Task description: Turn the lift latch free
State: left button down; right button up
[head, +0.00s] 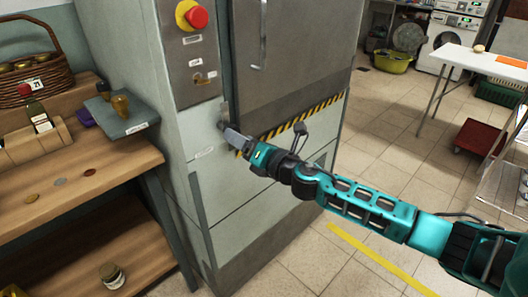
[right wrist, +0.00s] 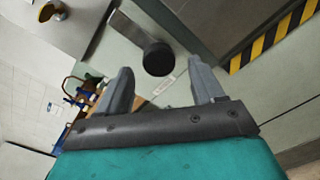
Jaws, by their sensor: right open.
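The lift latch shows in the right wrist view as a round black knob (right wrist: 158,58) by a grey metal plate (right wrist: 112,38) on the pale cabinet front. In the head view the latch plate (head: 223,108) is small, below the grey control panel, and my gripper partly hides the knob. My right gripper (head: 228,131) is at the latch. In the right wrist view its two grey fingers (right wrist: 160,72) are apart, with the knob between and just beyond their tips. I cannot tell whether they touch it. My left gripper is not in view.
The cabinet (head: 180,120) has a red stop button (head: 197,17) on its panel and a grey door (head: 295,60) with a striped edge. A wooden shelf (head: 110,160) with a basket (head: 35,70) stands at left.

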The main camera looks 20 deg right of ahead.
jog(key=v, duration=0.8)
jog(key=shift+s+b, duration=0.3)
jog(key=shift+b, duration=0.1)
jog(key=shift+d, duration=0.1)
jog(key=s+a+f+m+g+h+p, duration=0.1)
jog(key=s+a+f+m+g+h, duration=0.1)
jog(key=s+f+m, duration=0.8)
jog(key=s+a+f+m+g+h+p, duration=0.2)
jog(key=s+f+m, duration=0.8)
jog(key=m, duration=0.9)
jog(key=shift+a+m+g, duration=0.4)
jog(key=shift+a+g, duration=0.3)
jog(key=shift+g, duration=0.4)
jog(key=shift+s, duration=0.1)
